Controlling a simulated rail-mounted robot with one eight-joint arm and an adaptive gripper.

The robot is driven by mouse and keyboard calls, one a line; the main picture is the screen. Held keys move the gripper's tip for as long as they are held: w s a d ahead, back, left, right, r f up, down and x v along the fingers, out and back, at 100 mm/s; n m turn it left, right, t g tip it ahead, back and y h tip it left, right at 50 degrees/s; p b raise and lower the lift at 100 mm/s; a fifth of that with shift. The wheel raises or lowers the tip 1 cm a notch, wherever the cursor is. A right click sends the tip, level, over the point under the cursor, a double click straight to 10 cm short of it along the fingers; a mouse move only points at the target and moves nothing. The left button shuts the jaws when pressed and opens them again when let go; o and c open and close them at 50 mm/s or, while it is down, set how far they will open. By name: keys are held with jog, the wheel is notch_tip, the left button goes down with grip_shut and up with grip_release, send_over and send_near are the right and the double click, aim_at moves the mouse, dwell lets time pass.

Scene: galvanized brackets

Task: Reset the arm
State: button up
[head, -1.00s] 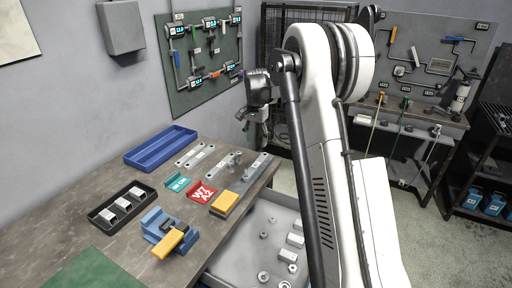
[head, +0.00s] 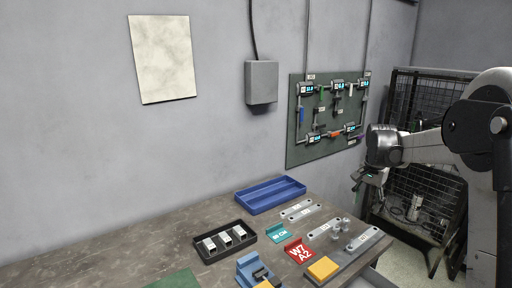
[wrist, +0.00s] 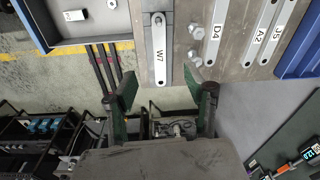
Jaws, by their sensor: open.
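My gripper (head: 368,188) hangs from my arm at the right of the head view, beyond the bench's far right corner and clear of it. In the wrist view my gripper (wrist: 163,88) has its two dark green fingers spread, with nothing between them. A flat metal bar labelled W7 (wrist: 159,50) shows beyond the fingertips, apart from them. More labelled bars, D4 (wrist: 215,32), A2 (wrist: 255,35) and J5 (wrist: 278,30), lie to its right. In the head view, several brackets (head: 224,240) sit in a black tray (head: 203,256).
The bench (head: 110,245) also holds a blue tray (head: 270,207), a teal sign (head: 279,235), a red sign (head: 297,251), a yellow block (head: 323,268) and a blue vise (head: 247,268). A tool board (head: 300,150) hangs on the wall. A mesh cage (head: 430,100) stands behind my gripper.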

jog(key=s+a+r+n+t, duration=0.1)
jog(key=s+a+r+n, duration=0.1)
jog(key=s+a+r, duration=0.3)
jog(key=s+a+r+n+t, duration=0.1)
jog(key=s+a, duration=0.1)
jog(key=s, duration=0.4)
jog(key=s+a+r+n+t, duration=0.1)
jog(key=s+a+r+n, duration=0.1)
jog(key=s+a+r, duration=0.3)
jog(key=s+a+f+n+t, duration=0.1)
jog(key=s+a+f+n, duration=0.1)
jog(key=s, duration=0.8)
jog(key=s+a+f+n+t, duration=0.2)
jog(key=s+a+f, duration=0.2)
jog(key=s, duration=0.6)
jog(key=shift+s+f+n, duration=0.25)
jog(key=shift+f+n, duration=0.15)
jog(key=shift+f, duration=0.2)
